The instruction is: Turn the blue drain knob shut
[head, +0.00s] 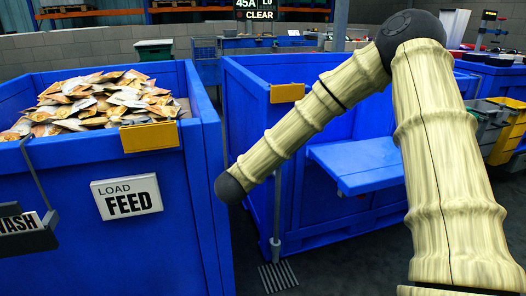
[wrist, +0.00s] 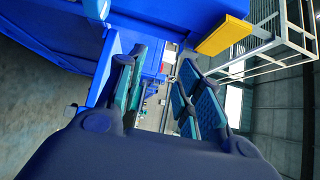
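I cannot make out a blue drain knob in either view. A grey drain pipe (head: 276,215) runs down the front corner of the middle blue bin (head: 258,130) to a floor grate (head: 278,277) in the head view. My gripper (wrist: 160,80) shows in the wrist view with its two teal-padded fingers apart and nothing between them. Blue bin walls (wrist: 60,25) are close by at the upper left of that view. In the head view my arm slants down to the left, and the gripper itself is hidden.
A blue bin (head: 70,190) full of foil packets (head: 95,100) stands at left, marked LOAD FEED (head: 127,191). A blue shelf (head: 365,165) juts from the middle bin. Grey and yellow crates (head: 508,130) stand at right. Dark floor lies in front of the middle bin.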

